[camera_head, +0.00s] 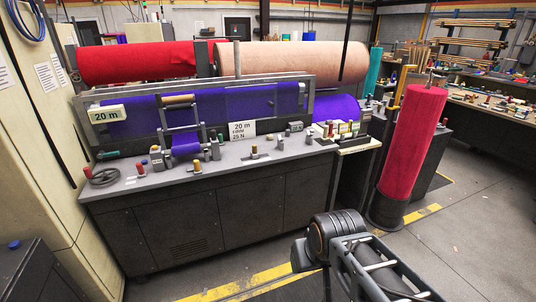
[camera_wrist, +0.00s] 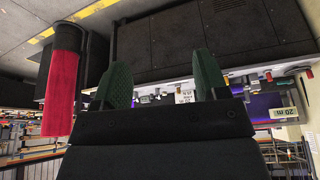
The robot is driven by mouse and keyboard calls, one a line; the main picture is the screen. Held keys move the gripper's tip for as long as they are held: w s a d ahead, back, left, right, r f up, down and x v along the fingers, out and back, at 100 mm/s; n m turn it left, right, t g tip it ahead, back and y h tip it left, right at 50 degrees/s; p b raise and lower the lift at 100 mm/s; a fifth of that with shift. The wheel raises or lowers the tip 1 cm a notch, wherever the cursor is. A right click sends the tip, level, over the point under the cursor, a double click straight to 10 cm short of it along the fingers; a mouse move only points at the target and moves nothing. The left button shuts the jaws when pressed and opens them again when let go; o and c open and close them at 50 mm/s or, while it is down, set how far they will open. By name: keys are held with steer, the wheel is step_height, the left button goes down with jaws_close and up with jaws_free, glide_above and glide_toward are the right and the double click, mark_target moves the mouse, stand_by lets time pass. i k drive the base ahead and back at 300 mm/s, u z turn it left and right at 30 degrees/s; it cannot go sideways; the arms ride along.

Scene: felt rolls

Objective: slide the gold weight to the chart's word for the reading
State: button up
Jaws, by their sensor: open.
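In the head view a white card (camera_head: 242,130) with "20 m" and "25 N" stands on the grey bench (camera_head: 225,170); its middle line is too small to read surely. A pale plate (camera_head: 107,113) reads "20 m" at the machine's left end; it shows upside down in the wrist view (camera_wrist: 284,112). Small knobs with yellowish or orange tops stand on the bench, one near the front (camera_head: 197,167) and one right of the card's foot (camera_head: 254,150). I cannot tell which is the gold weight. My gripper (camera_wrist: 162,78) has green fingers apart, nothing between them, away from the bench.
A red roll (camera_head: 412,140) stands upright right of the bench. Large red (camera_head: 135,62) and pink (camera_head: 290,60) rolls lie behind the purple felt (camera_head: 250,102). A handwheel (camera_head: 103,177) is at the bench's left. Grey floor (camera_head: 480,235) is clear at right.

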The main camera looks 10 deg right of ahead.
mark_target(255, 154)
steer(key=u, duration=0.5)
steer(key=i, duration=2.65)
steer(key=z, duration=0.4)
